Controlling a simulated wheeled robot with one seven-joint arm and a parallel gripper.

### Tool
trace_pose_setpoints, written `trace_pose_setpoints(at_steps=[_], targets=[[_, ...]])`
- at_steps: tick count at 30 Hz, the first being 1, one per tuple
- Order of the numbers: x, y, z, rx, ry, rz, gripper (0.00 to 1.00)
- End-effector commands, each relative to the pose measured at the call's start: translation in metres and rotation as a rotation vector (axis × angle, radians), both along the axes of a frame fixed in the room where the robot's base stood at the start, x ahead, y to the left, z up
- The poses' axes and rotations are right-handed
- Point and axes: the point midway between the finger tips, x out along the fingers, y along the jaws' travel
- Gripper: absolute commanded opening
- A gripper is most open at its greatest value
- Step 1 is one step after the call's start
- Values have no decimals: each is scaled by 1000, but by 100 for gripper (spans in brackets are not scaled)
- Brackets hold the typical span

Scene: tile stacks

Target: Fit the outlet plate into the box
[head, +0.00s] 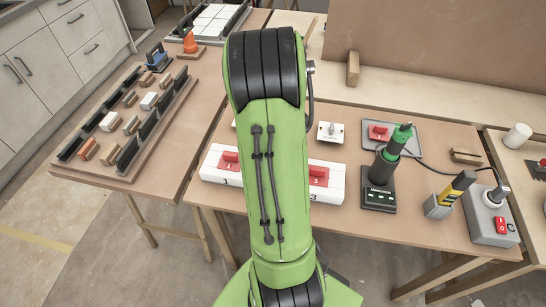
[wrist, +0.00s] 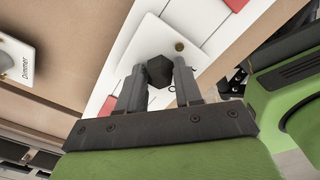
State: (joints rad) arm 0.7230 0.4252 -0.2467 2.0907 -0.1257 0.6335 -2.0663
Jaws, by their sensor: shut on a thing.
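The white box (head: 328,193) lies on the middle table, with red pieces in its left and right sections, beside the marks 1 and 3. My arm hides its middle in the head view. In the wrist view, my gripper (wrist: 160,80) is shut on a dark knob-like grip on a white plate, which I take to be the outlet plate (wrist: 190,42). A brass screw shows near one corner. The plate lies over the middle of the white box (wrist: 218,38), between two red pieces. I cannot tell whether it is seated or just above. The head view hides my gripper.
A white dimmer plate (head: 331,133) lies behind the box. A grey tray (head: 405,130) holds a red piece. A green screwdriver in its stand (head: 379,194), a yellow-handled tool and a grey switch box (head: 490,217) stand right. A rack (head: 128,160) is left.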

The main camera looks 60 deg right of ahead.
Motion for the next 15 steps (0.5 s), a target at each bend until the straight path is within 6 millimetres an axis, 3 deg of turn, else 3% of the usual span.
trace_pose_setpoints(at_steps=[13, 14, 15], targets=[[0, 0, -5, 0, 0, 0, 0], [0, 0, -5, 0, 0, 0, 36], [0, 0, -5, 0, 0, 0, 42]])
